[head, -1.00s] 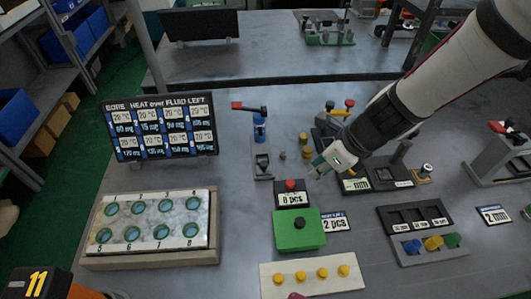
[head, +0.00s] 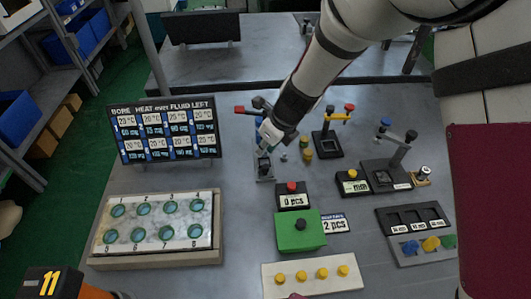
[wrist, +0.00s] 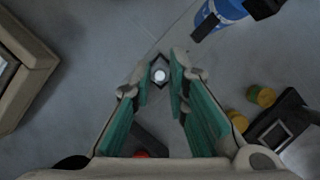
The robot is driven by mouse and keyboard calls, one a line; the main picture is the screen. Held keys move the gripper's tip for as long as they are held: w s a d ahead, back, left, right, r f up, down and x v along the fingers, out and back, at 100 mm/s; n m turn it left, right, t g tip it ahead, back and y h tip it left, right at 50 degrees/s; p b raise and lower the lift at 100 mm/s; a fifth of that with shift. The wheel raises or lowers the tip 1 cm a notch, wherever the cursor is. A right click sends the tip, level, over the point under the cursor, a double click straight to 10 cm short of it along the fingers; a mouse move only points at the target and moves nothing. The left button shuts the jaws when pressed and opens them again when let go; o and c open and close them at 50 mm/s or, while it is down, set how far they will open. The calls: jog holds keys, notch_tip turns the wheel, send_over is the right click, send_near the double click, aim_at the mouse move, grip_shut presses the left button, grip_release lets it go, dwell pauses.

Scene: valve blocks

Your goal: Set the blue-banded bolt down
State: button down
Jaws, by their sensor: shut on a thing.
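My gripper (head: 266,139) is over the grey stand (head: 264,178) at the back middle of the table, in front of the red-handled lever. In the wrist view my gripper's green-padded fingers (wrist: 163,76) are nearly together on a small bolt with a pale round end (wrist: 160,75). The bolt is seen end on, so its blue band does not show. A dark diamond-shaped outline surrounds that end. I cannot tell whether the bolt touches what lies below. In the head view my gripper hides the bolt and part of the stand.
Yellow and green pieces (head: 307,154) stand just right of my gripper. A black lever stand (head: 328,143) is beyond them. A counter with a red button (head: 292,194) and a green box (head: 299,230) are nearer. The numbered tray (head: 219,222) is at left.

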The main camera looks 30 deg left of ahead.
aim_at(266, 152)
jog(key=shift+f+b, duration=0.3)
jog(key=shift+f, duration=1.35)
jog(key=shift+f, duration=0.2)
jog(key=c, duration=1.6)
grip_release()
jog(key=shift+d+f, duration=0.1)
jog(key=shift+f, duration=0.05)
jog(key=shift+o, duration=0.2)
jog(key=shift+r, duration=0.3)
jog(key=p+v, duration=0.2)
jog(key=v, duration=1)
jog(key=shift+r, duration=0.1)
